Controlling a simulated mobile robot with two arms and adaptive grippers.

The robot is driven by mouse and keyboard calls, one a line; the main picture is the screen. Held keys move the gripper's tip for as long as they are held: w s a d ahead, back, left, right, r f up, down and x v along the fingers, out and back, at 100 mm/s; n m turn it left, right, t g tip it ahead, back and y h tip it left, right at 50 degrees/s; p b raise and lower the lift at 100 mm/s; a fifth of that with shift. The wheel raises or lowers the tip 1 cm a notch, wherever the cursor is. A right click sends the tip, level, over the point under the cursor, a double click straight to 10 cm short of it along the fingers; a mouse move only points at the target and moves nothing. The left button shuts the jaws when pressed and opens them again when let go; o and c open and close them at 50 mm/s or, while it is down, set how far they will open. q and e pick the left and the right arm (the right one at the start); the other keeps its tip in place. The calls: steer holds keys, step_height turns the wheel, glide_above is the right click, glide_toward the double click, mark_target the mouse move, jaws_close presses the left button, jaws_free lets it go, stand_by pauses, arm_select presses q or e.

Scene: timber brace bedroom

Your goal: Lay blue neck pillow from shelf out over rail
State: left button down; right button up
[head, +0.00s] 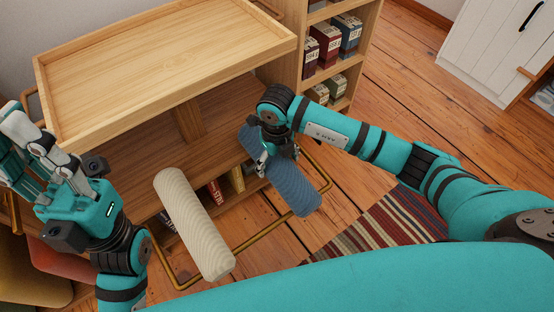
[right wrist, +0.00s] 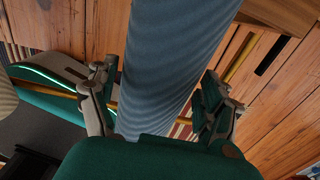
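The blue neck pillow (head: 292,188) is a long ribbed roll. It slants from the wooden shelf unit's lower level (head: 140,165) outward, and its near end lies across the line of the brass rail (head: 324,166) in the head view. Whether it rests on the rail or hangs above it, I cannot tell. My right gripper (head: 266,160) straddles its upper part. My left gripper (head: 22,140) is open and empty at the left, away from the pillow.
A cream ribbed roll (head: 195,225) lies across the rail to the left of the blue one. A tray-like wooden top (head: 165,65) overhangs the shelf. A bookcase with boxes (head: 330,45) stands behind right. A striped rug (head: 385,225) and bare floor lie right.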

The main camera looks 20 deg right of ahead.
mark_target(277, 158)
steer(key=shift+o, duration=1.2)
step_height(277, 158, up, 12)
